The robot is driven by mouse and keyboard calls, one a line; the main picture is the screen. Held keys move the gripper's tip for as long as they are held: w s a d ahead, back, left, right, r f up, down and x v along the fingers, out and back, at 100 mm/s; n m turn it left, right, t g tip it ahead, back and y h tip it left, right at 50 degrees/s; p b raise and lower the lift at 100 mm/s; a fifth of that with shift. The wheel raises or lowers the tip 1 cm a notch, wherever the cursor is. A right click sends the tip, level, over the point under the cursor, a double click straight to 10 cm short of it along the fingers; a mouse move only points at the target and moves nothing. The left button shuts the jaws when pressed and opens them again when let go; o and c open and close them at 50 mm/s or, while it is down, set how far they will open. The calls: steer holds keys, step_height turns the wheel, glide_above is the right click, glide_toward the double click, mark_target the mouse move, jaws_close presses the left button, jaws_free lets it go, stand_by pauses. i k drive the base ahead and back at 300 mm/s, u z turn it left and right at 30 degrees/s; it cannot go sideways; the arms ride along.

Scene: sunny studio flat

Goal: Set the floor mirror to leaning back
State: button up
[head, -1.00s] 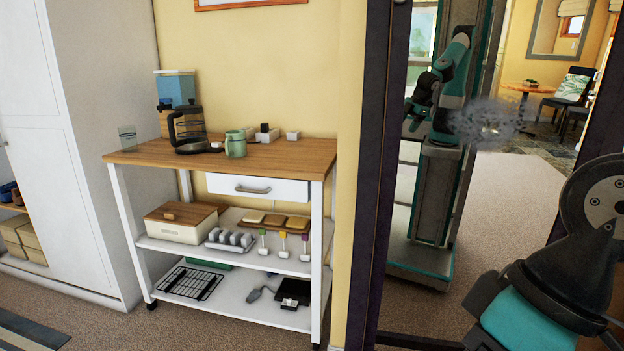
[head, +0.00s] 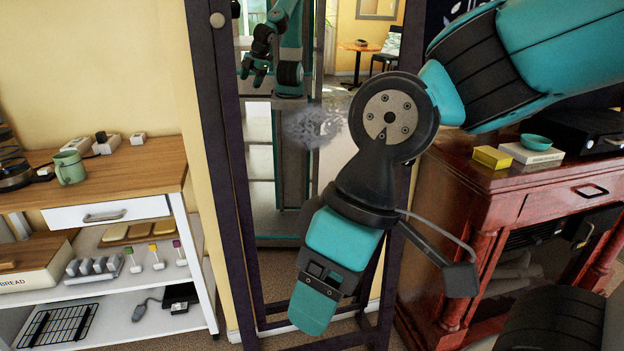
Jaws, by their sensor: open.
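The floor mirror (head: 238,190) stands in the middle of the head view, a tall glass in a dark frame inside a dark outer stand. A round knob shows at the upper left of the stand. My arm crosses in front and hides much of its right side and lower middle. I cannot tell how far the glass tilts. My arm's teal lower end is in front of the lower glass; the fingertips are not clear there. My gripper shows small in the reflection (head: 256,66), with its fingers apart and nothing seen between them. I cannot tell whether it touches the frame.
A wooden-topped trolley (head: 130,175) with a green mug (head: 69,167) stands close on the left. A red-brown cabinet (head: 495,200) bearing a yellow box (head: 492,158) and a teal bowl (head: 536,142) stands close on the right. Little free floor shows around the mirror.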

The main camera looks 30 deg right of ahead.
mark_target(291, 72)
steer(key=u, duration=0.35)
steer(key=k, duration=0.5)
steer(key=u, duration=1.1)
steer(key=i, duration=1.1)
steer(key=z, duration=0.85)
